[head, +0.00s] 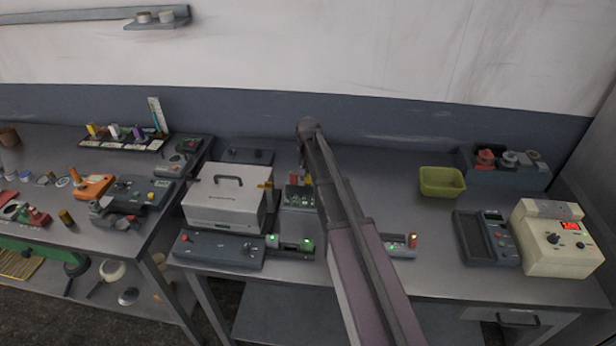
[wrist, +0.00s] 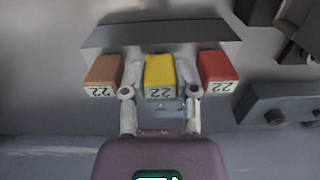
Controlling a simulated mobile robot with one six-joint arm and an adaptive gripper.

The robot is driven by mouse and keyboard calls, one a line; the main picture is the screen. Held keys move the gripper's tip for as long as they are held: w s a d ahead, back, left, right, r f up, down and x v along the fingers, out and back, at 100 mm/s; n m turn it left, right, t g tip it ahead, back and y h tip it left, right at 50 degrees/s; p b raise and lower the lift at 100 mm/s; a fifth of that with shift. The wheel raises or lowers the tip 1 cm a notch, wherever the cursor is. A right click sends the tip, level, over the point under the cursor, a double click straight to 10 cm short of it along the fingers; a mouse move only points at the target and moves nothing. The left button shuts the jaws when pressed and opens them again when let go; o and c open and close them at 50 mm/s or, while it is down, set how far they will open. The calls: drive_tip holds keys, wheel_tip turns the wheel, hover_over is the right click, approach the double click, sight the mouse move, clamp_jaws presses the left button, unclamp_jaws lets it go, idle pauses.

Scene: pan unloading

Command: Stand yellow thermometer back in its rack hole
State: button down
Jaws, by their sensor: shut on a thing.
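The yellow thermometer (wrist: 160,72) shows in the wrist view as a yellow block-shaped head with a "22" label. My gripper (wrist: 161,95) is shut on it, one finger on each side. An orange-brown head (wrist: 103,72) and a red head (wrist: 217,70) stand to its left and right, in line with it. The grey rack (wrist: 160,33) lies behind these heads. In the head view the rack (head: 298,197) stands right of the white case, and my gripper (head: 302,165) is above it, small and partly hidden by my arm. I cannot tell how deep the yellow thermometer sits.
The white case (head: 226,198) stands close left of the rack. A low dark panel with green lights (head: 292,244) lies in front. A yellow-green bin (head: 442,181) and a beige instrument (head: 555,238) stand to the right. The bench is bare left of the bin.

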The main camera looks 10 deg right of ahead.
drive_tip(key=shift+f, duration=0.2)
drive_tip(key=shift+c, duration=1.5)
unclamp_jaws()
drive_tip(key=shift+r, duration=0.2)
wheel_tip(320, 180, up, 10)
drive_tip(key=p, duration=1)
drive_tip(key=s+a+f+n+b, duration=0.1)
drive_tip(key=s+f+n+b, duration=0.1)
drive_tip(key=s, duration=1)
drive_tip(key=s+a+f+n+b, duration=0.1)
drive_tip(key=s+f+b, duration=0.3)
drive_tip(key=s, duration=0.9)
drive_tip(key=shift+s+a+n, duration=0.25)
drive_tip(key=shift+s+n, duration=0.05)
drive_tip(key=shift+n, duration=0.3)
